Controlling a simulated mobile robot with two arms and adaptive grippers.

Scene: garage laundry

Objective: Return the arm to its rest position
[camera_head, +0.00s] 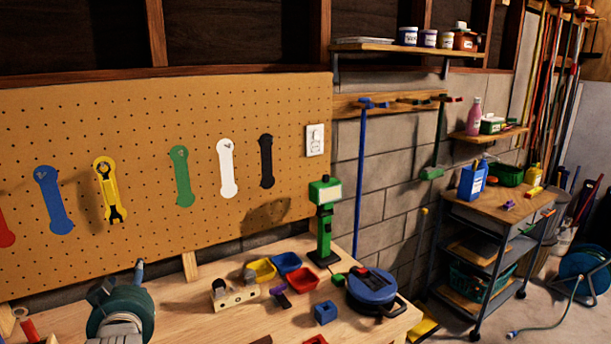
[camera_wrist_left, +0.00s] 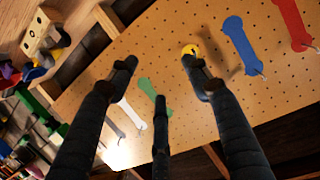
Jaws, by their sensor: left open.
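My left gripper (camera_head: 122,283) is at the lower left of the head view, in front of the pegboard (camera_head: 90,130) and above the workbench (camera_head: 195,315). In the left wrist view its dark fingers (camera_wrist_left: 158,64) are spread apart with nothing between them. A black wrench (camera_head: 110,195) hangs on the yellow outline of the pegboard. In the left wrist view the yellow outline (camera_wrist_left: 188,49) is mostly hidden behind a finger. My right gripper does not show.
A cart (camera_head: 500,211) stands at the right. The air before the pegboard looks clear.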

